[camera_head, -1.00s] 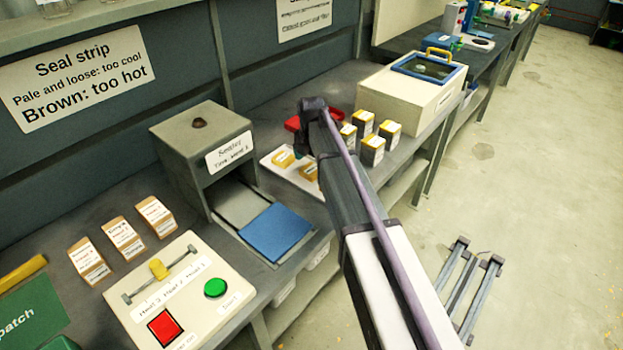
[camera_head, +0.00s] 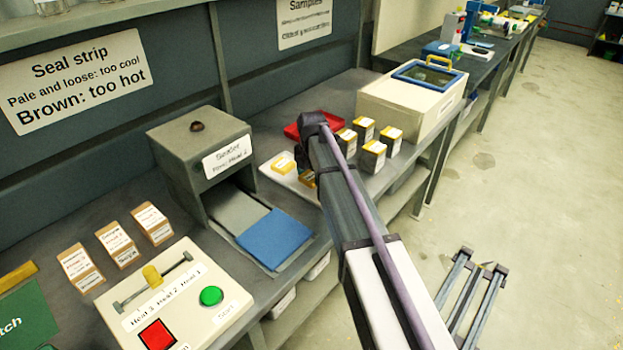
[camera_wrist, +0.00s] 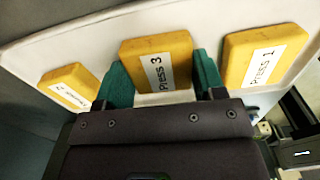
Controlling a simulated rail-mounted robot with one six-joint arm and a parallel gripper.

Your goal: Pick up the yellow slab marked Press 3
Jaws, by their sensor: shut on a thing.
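In the wrist view, the yellow slab marked Press 3 (camera_wrist: 157,60) lies between the two green fingers of my gripper (camera_wrist: 160,82). My gripper is shut on it. The slab is at or just above a pale tray (camera_wrist: 30,50); I cannot tell whether it touches. A yellow slab marked Press 1 (camera_wrist: 264,56) is to its right. Another yellow slab (camera_wrist: 70,87), its label hard to read, is to its left. In the head view my arm hides the gripper and the held slab, while the white tray (camera_head: 283,178) with yellow slabs shows beside the arm.
A grey sealer box (camera_head: 200,155) with a blue plate (camera_head: 273,238) stands left of the tray. A red tray (camera_head: 293,131), several yellow-topped blocks (camera_head: 372,155) and a cream case (camera_head: 410,95) are close behind and right. A control panel (camera_head: 175,300) is at front left.

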